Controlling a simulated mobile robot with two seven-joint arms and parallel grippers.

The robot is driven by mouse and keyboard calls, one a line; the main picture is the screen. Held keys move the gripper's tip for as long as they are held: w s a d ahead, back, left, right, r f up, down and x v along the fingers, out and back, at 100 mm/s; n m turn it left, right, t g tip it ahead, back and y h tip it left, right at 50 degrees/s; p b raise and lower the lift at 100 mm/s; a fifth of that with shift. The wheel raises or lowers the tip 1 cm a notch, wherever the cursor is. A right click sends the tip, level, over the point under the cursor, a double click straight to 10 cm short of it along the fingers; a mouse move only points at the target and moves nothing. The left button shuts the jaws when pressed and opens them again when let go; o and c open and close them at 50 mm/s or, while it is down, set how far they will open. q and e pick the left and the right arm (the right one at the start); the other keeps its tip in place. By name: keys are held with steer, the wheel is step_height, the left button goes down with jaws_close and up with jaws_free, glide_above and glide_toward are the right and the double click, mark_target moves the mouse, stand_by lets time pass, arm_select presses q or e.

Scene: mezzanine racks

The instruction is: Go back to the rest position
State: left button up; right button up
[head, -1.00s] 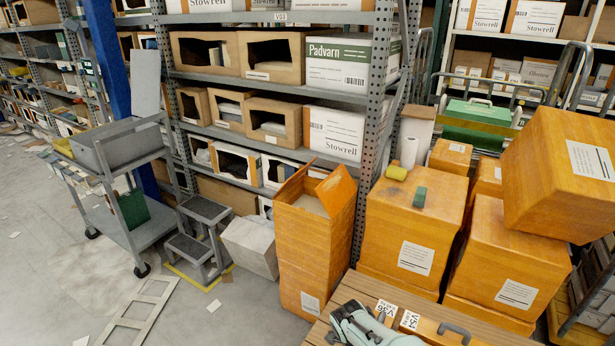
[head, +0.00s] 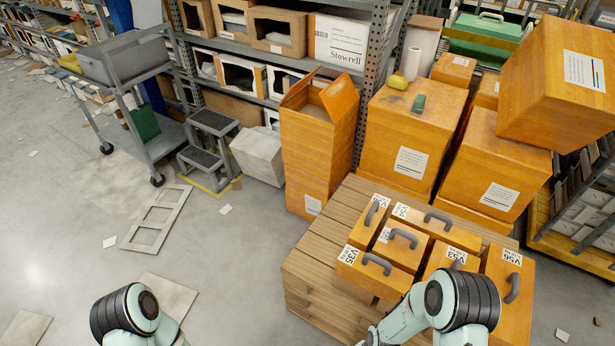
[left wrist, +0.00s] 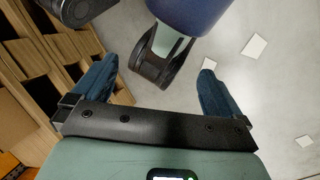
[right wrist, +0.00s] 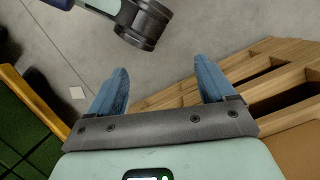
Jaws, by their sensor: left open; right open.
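My left gripper (left wrist: 157,66) is open in the left wrist view, its two blue fingers apart with nothing between them. Grey floor and the slatted side of a wooden pallet lie behind it. My right gripper (right wrist: 160,64) is open and empty in the right wrist view, over grey floor beside pallet slats. In the head view my arms show at the bottom left and bottom right. The left arm is over bare floor and the right arm in front of the pallet load; neither gripper shows clearly there.
A wooden pallet (head: 310,262) carries several orange cases with grey handles (head: 460,232). Tall orange boxes (head: 410,140) stand behind it. A grey trolley (head: 160,140), a step stool (head: 208,140) and a flat frame (head: 158,218) are at the left. The floor at lower left is mostly clear.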

steer(key=s+a+f+n+t+y+p, duration=0.1)
steer(key=s+a+f+n+t+y, duration=0.1)
steer(key=s+n, duration=0.6)
step_height(320, 180, up, 11)
steer(key=m+p, duration=0.1)
steer(key=p, duration=1)
steer(key=shift+s+d+r+g+p, duration=0.15)
steer(key=shift+s+d+g+p, duration=0.1)
steer(key=shift+g+p, duration=0.1)
